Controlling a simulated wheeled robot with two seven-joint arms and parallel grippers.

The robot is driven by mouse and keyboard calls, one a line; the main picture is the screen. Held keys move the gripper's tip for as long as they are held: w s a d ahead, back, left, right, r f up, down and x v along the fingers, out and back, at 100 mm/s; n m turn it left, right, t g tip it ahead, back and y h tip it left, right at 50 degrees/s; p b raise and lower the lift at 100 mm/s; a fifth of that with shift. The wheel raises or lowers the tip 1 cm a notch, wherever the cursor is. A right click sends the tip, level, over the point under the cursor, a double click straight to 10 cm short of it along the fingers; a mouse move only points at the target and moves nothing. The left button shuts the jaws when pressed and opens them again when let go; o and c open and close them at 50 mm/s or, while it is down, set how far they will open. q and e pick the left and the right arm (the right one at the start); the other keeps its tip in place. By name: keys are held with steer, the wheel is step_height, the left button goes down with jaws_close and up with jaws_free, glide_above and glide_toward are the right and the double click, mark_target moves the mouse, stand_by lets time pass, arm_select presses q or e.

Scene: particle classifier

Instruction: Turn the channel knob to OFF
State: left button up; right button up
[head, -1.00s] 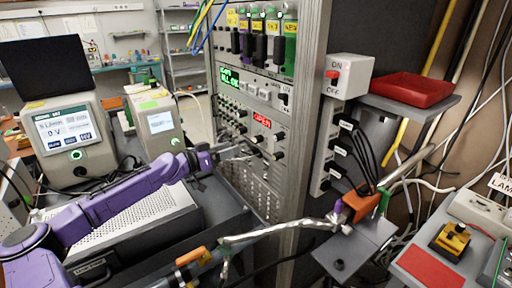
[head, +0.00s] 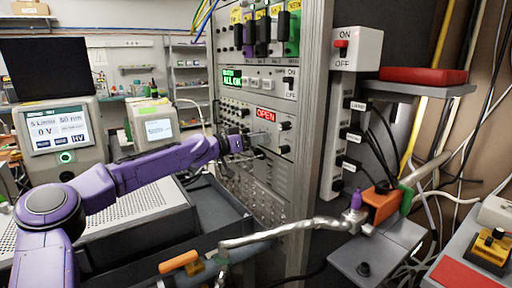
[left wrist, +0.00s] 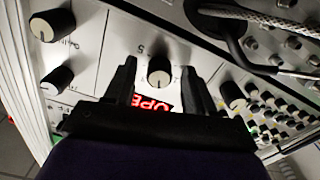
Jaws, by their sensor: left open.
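The tall instrument rack stands in the middle of the head view, with a red OPEN display (head: 265,114) on one panel. My left arm reaches in from the left, and my left gripper (head: 246,146) is at that panel, just below the display. In the left wrist view my left gripper (left wrist: 158,84) is open. A dark round knob (left wrist: 159,70) shows between its two fingertips, with the display (left wrist: 154,103) nearer the palm. I cannot tell whether the fingers touch the knob. Its label is not readable.
More dark knobs (left wrist: 52,25) sit beside the fingers, with another (left wrist: 232,95) on the other side. A braided cable (left wrist: 262,20) crosses close by. A red tray (head: 423,75) rests on a shelf at right.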

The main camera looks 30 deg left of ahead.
arm_select(q)
steer(key=shift+r, duration=0.1)
jaws_close()
steer(key=shift+n, duration=0.3)
steer(key=n+p, duration=0.3)
steer(key=n, duration=1.4)
steer(key=shift+n, duration=0.3)
stand_by(0.4)
